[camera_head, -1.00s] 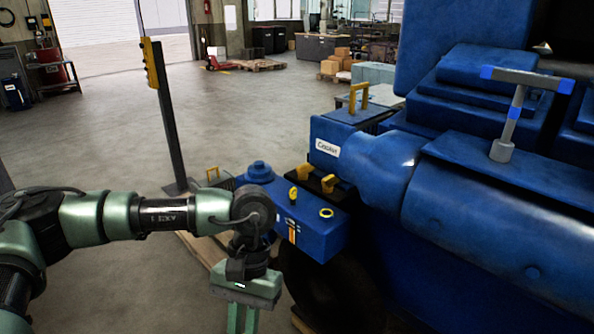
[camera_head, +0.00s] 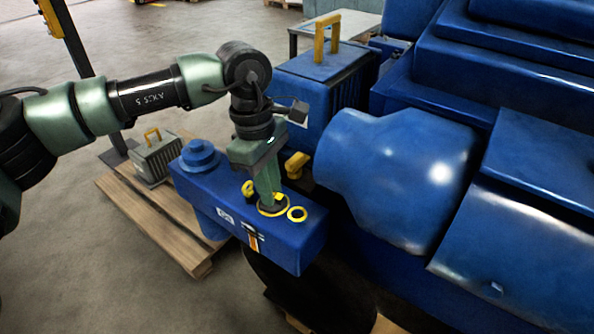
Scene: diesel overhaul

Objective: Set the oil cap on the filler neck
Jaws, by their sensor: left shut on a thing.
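My left gripper (camera_head: 268,199) points down over the blue engine housing (camera_head: 275,250). It is shut on a dark, round piece with a yellow rim, which looks like the oil cap (camera_head: 272,210); the fingers hide part of it. A yellow ring on the housing top, which looks like the filler neck (camera_head: 297,214), shows just right of the held cap. The cap is beside the ring in the picture, apart from or barely overlapping it. I cannot tell the gap below the cap. My right gripper is not in view.
A small yellow-topped piece (camera_head: 248,190) stands just left of the gripper, and a yellow handle (camera_head: 297,164) is behind it. A raised blue round cover (camera_head: 200,155) is at the housing's left. The large blue engine body (camera_head: 400,170) closes off the right.

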